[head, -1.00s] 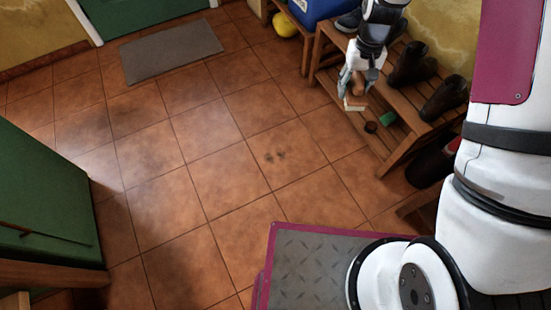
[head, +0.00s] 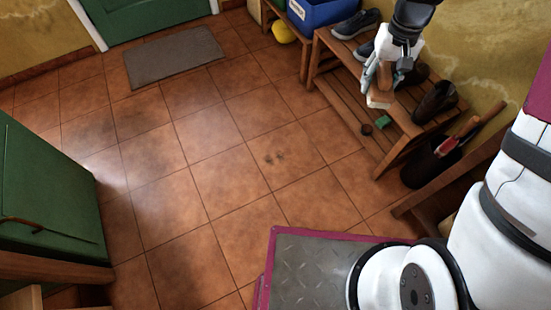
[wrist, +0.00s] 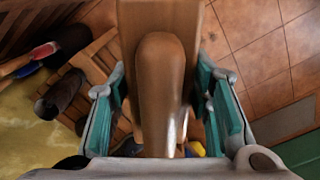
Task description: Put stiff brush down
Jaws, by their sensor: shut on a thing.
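My gripper (head: 384,82) is shut on the stiff brush (head: 379,101), which has a wooden body and a pale bristle block pointing down. In the head view it is at the front edge of the slatted wooden shoe rack (head: 340,48); I cannot tell whether the brush touches the rack. In the wrist view the brush's wooden back and rounded handle (wrist: 162,85) fill the middle, between the teal finger pads of my gripper (wrist: 165,112). The brush hides part of the rack below.
Dark shoes (head: 355,24) and brown boots (head: 435,102) stand on the rack. A green block (head: 382,122) and a small brown round thing (head: 366,130) are on its lower level. A dark holder (head: 430,163) stands at its right end. A blue crate (head: 322,10) is behind. The tiled floor is open.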

